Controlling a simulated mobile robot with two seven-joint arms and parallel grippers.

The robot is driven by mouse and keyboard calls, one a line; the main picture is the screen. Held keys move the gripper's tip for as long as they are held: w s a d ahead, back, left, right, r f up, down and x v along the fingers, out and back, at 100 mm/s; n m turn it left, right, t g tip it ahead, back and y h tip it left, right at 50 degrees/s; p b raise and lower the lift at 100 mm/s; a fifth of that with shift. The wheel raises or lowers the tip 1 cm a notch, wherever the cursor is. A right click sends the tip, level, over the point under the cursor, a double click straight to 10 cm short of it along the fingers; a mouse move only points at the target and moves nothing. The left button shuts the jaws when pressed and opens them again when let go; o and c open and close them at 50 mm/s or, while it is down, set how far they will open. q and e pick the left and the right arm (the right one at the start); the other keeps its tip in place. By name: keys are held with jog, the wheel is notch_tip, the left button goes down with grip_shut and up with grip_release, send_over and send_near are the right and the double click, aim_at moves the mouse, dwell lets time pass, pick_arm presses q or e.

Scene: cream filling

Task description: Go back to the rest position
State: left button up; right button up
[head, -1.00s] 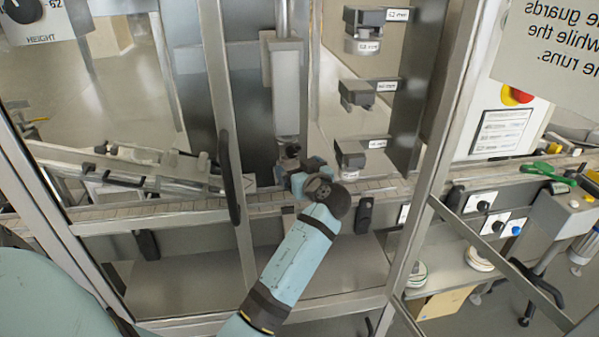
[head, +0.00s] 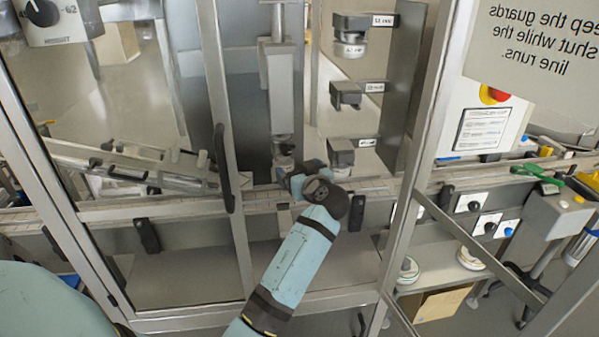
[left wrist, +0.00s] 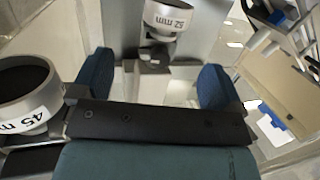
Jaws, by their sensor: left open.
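My left arm reaches through the open guard frame into the machine in the head view. My left gripper (head: 296,180) is at the foot of the vertical filling column (head: 281,90), above the conveyor (head: 385,188). A part marked 52 mm (left wrist: 168,20) hangs beyond the fingers, and a ring marked 45 mm (left wrist: 25,95) is close at the left. My right gripper is not in view.
A rack (head: 405,85) with several labelled holders stands right of the column. Guard posts (head: 425,150) frame the opening on both sides. A guard sign (head: 530,45) hangs at the upper right. Round lids (head: 470,259) lie on the lower shelf, near a cardboard box (head: 440,303).

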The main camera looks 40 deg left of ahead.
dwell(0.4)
pick_arm(q)
jog(key=s+d+f+m+t+h+p, duration=0.25)
jog(key=s+d+f+m+h, duration=0.2)
jog(key=f, duration=0.25)
jog(key=s+d+f+m+t+h+p, duration=0.2)
jog(key=s+d+f+m+h+p, duration=0.15)
jog(key=d+f+m, duration=0.3)
jog(key=s+d+f+m+h+p, duration=0.2)
jog(key=s+d, duration=0.4)
jog(key=s, duration=0.4)
jog(key=s+d+f+m+g+h+p, duration=0.1)
jog(key=s+d+f+h, duration=0.4)
jog(key=s, duration=0.5)
jog(key=d+m+h+p, duration=0.1)
jog(key=d+h, duration=0.1)
jog(key=shift+s+m+h, duration=0.15)
jog(key=shift+m+h, duration=0.15)
